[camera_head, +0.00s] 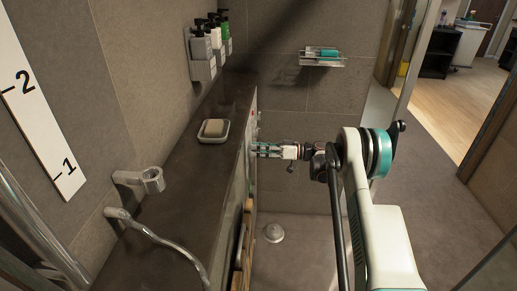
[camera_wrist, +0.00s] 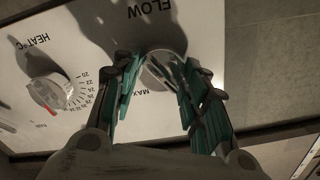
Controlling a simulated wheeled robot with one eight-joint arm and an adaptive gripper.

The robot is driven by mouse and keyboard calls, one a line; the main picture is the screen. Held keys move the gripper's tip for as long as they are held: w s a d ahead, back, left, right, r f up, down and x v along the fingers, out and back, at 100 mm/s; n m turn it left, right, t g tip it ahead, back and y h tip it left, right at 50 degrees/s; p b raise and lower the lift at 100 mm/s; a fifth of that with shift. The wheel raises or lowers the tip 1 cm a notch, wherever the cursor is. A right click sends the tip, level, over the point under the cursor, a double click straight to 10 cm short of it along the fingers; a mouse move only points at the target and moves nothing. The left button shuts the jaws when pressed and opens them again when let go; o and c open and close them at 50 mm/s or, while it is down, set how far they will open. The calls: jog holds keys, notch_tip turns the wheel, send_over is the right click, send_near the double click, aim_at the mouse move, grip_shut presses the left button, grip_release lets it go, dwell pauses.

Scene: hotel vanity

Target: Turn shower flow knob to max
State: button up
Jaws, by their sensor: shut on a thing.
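The white control panel (camera_wrist: 205,25) fills much of the wrist view, its lettering upside down. The round flow knob (camera_wrist: 160,68), with FLOW and MAX printed near it, is between the teal fingers of my gripper (camera_wrist: 157,85). The fingers close on the knob's two sides and hide part of it and its pointer. In the head view my gripper (camera_head: 262,151) reaches left to the panel (camera_head: 252,128), which shows only edge-on beside the dark ledge.
A heat knob (camera_wrist: 48,92) with a number scale and red mark sits left of the flow knob. In the head view a soap dish (camera_head: 213,138) stands on the ledge (camera_head: 190,165). A wall shelf (camera_head: 322,60) hangs behind, and a drain (camera_head: 273,233) lies in the floor.

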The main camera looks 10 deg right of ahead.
jog(key=shift+w+f+m, duration=0.1)
jog(key=shift+f+m, duration=0.05)
jog(key=shift+m, duration=3.65)
jog(key=shift+f+m, duration=0.15)
jog(key=shift+m, duration=3.65)
jog(key=o, duration=1.1)
jog(key=shift+c, duration=0.2)
jog(key=shift+d, duration=0.1)
jog(key=v, duration=1.1)
jog(key=shift+d, duration=0.35)
jog(key=shift+r, duration=0.15)
jog(key=shift+r, duration=0.1)
